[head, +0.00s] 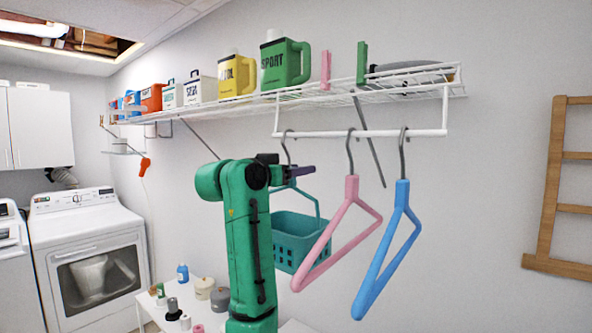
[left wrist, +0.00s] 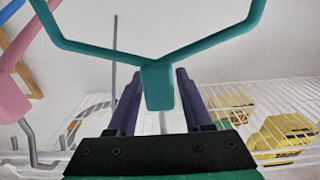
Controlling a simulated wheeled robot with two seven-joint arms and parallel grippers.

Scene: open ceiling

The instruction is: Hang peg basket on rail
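The teal peg basket (head: 292,238) hangs below the rail (head: 390,133), left of the pink hanger (head: 335,230) and the blue hanger (head: 385,255). Its grey hook (head: 287,142) shows at the rail's left part and looks curved over it; I cannot tell whether it rests there. My left gripper (head: 302,172) is just below the rail at the top of the basket handle. In the left wrist view, the purple fingers (left wrist: 158,92) sit on both sides of the teal handle block (left wrist: 158,72), shut on it. My right gripper is out of view.
A white table (head: 205,315) with bottles and jars stands below. A washer (head: 90,255) is left; a wooden rack (head: 552,180) is right.

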